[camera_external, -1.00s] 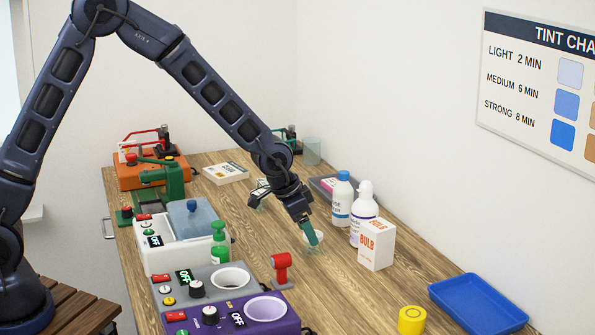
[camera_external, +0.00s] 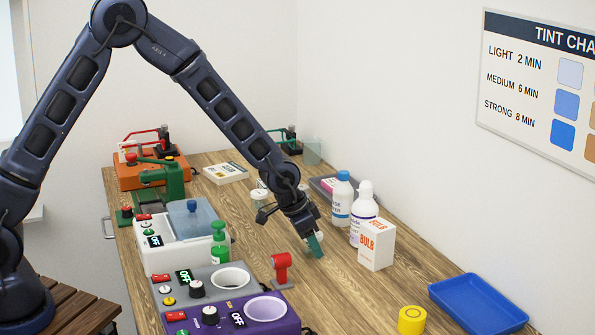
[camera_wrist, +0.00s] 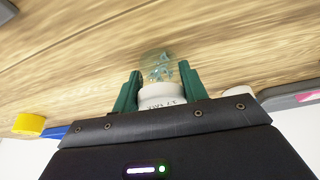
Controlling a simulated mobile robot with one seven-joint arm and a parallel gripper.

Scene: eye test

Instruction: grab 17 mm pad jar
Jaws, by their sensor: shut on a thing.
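The 17 mm pad jar (camera_wrist: 160,93) is between my gripper's green fingers in the wrist view. It has a white part with dark lettering, partly readable as "17", and a clear body with bluish contents. My gripper (camera_wrist: 160,80) is shut on it, one finger on each side. In the external view my gripper (camera_external: 314,244) is low over the wooden table, left of the bulb box, and mostly hides the jar. Whether the jar touches the table cannot be told.
The white BULB box (camera_external: 377,245) and two bottles (camera_external: 342,200) stand close on the right. A red-headed stand (camera_external: 282,268) is near on the left. A yellow round thing (camera_external: 412,320) and blue tray (camera_external: 478,304) lie front right. Another white-lidded jar (camera_external: 259,195) stands behind.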

